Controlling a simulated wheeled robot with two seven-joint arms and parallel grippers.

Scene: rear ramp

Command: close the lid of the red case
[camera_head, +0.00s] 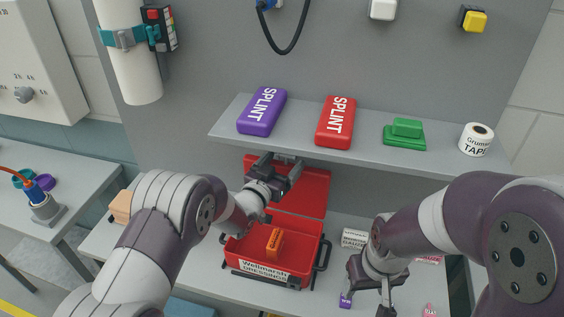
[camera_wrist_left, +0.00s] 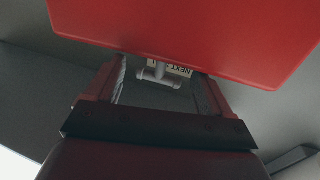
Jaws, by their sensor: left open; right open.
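The red case (camera_head: 262,268) stands on the lower surface with its lid (camera_head: 308,190) swung up and open at the back. An orange box (camera_head: 275,242) is inside the case. My left gripper (camera_head: 279,172) is open and empty, in front of the upper left part of the lid in the head view. In the left wrist view the lid (camera_wrist_left: 190,30) fills the top, just beyond the open fingers (camera_wrist_left: 163,84); I cannot tell whether they touch it. My right gripper (camera_head: 366,299) is open, low at the right of the case, near a small purple block (camera_head: 345,301).
A grey shelf (camera_head: 360,157) above the lid carries a purple splint box (camera_head: 262,111), a red splint box (camera_head: 336,122), a green box (camera_head: 405,133) and a tape roll (camera_head: 476,139). A small white box (camera_head: 354,238) lies right of the case. A side table (camera_head: 60,190) stands at left.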

